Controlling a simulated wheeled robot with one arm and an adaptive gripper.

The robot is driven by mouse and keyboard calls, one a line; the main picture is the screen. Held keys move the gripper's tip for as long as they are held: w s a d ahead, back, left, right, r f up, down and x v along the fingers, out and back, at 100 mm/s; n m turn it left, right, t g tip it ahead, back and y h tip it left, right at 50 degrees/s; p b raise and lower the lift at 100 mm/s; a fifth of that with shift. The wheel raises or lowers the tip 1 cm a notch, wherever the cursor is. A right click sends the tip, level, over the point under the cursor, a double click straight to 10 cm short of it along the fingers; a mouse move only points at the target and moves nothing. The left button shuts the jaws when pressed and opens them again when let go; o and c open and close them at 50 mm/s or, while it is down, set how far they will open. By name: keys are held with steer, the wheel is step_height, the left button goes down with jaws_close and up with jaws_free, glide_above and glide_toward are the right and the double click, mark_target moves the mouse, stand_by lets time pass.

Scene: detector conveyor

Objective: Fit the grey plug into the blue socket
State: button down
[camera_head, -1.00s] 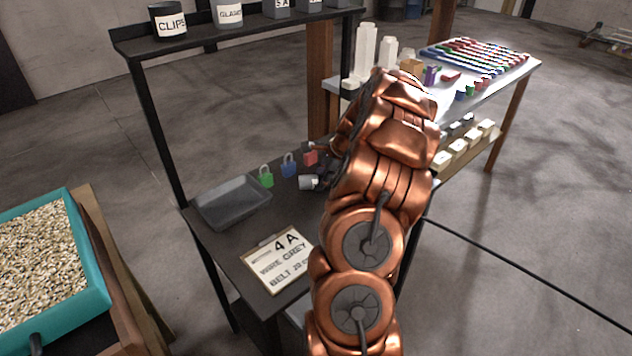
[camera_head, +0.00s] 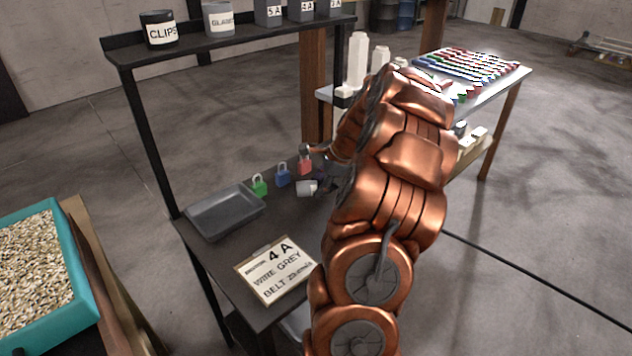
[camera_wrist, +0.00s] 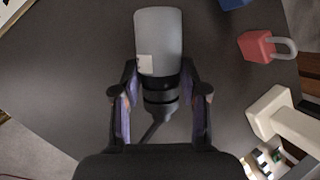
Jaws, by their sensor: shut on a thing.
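The grey plug (camera_wrist: 159,35), a grey cylinder with a pale label and a black ribbed neck with a cable, is in my gripper (camera_wrist: 161,93). The fingers are on either side of its black rear part, and its grey end points up in the wrist view. In the head view, the plug (camera_head: 306,188) shows low by the dark bench, beside the padlocks; my arm hides most of the gripper (camera_head: 326,186). I cannot tell whether the plug touches the bench. I cannot make out a blue socket in either view.
A grey tray (camera_head: 225,213) and a sign board (camera_head: 276,270) lie on the bench (camera_head: 232,255). A shelf (camera_head: 240,40) stands above; white bottles (camera_head: 358,60) stand beyond.

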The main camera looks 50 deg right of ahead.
steer(key=s+a, duration=0.2)
steer(key=s, duration=0.1)
steer(key=s+a+r+b, duration=0.1)
steer(key=s, duration=0.3)
steer(key=s+a+b, duration=0.1)
steer(key=s+a, duration=0.1)
steer(key=s, duration=0.2)
steer(key=shift+a+r, duration=0.15)
steer(key=shift+a, duration=0.15)
steer(key=shift+w, duration=0.1)
